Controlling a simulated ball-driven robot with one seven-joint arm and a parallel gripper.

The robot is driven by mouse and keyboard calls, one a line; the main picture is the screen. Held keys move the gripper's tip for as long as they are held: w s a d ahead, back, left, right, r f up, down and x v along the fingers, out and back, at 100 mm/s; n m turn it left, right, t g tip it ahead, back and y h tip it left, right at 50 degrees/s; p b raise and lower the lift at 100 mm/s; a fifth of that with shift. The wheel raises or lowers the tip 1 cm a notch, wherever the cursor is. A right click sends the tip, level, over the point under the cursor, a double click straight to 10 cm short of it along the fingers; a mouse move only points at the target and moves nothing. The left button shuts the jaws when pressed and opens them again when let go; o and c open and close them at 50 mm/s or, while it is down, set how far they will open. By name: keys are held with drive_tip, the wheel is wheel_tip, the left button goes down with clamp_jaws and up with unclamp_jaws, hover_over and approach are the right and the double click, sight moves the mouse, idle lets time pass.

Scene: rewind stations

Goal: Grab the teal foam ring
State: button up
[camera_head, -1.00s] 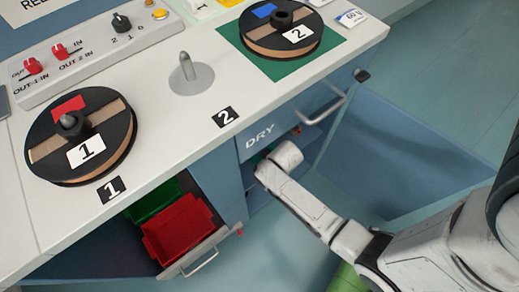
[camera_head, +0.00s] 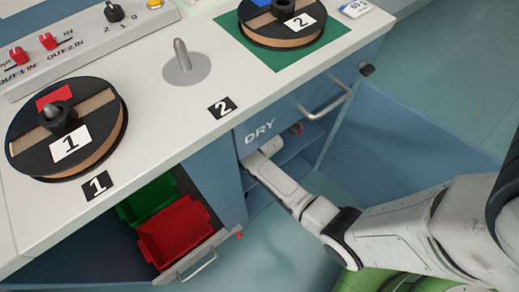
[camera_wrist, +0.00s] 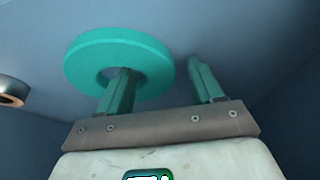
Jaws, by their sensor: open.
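The teal foam ring (camera_wrist: 88,50) shows in the wrist view, left of centre, against the blue-grey inside of the compartment. My gripper (camera_wrist: 158,64) is open with two teal fingers. The left finger overlaps the ring's hole and the right finger is just outside the ring's right side, so that side of the ring lies between them in the picture. I cannot tell whether the finger is inside the hole or only in front of it, and no contact is clear. In the head view my arm reaches into the compartment marked DRY, and gripper and ring are hidden.
A grey cylinder end with a copper-coloured inside (camera_wrist: 12,92) is at the wrist view's left edge. In the head view, the blue cabinet (camera_head: 218,188) has an open door (camera_head: 400,135) right of my arm. An open drawer with a red bin (camera_head: 178,235) and green bin (camera_head: 150,200) is left.

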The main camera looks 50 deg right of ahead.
drive_tip(key=c, duration=1.1)
drive_tip(key=shift+r, duration=0.15)
